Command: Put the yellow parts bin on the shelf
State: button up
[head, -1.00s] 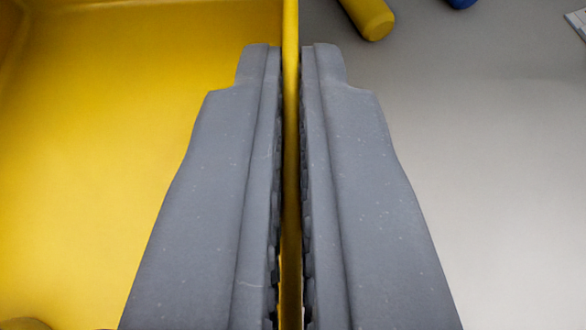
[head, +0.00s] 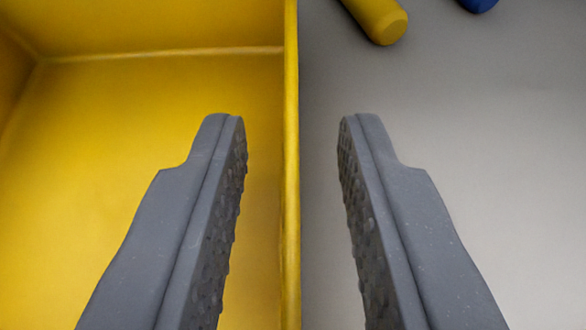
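The yellow parts bin (head: 120,110) fills the left half of the head view. I look down into it and its visible inside is empty. Its right wall (head: 291,150) runs up the middle of the picture. My gripper (head: 280,118) is open, with one grey finger on the bin's inner side and the other outside, over the grey surface. The wall lies between the fingers, with a gap on both sides. The near end of the bin is out of view, and no shelf can be made out.
A grey surface (head: 480,180) lies right of the bin and is mostly clear. A yellow cylindrical thing (head: 378,18) and a blue thing (head: 479,4) lie at the top, cut off by the picture's edge.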

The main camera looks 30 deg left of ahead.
jog(key=p+v, duration=0.3)
jog(key=v, duration=0.9)
jog(key=shift+r, duration=0.1)
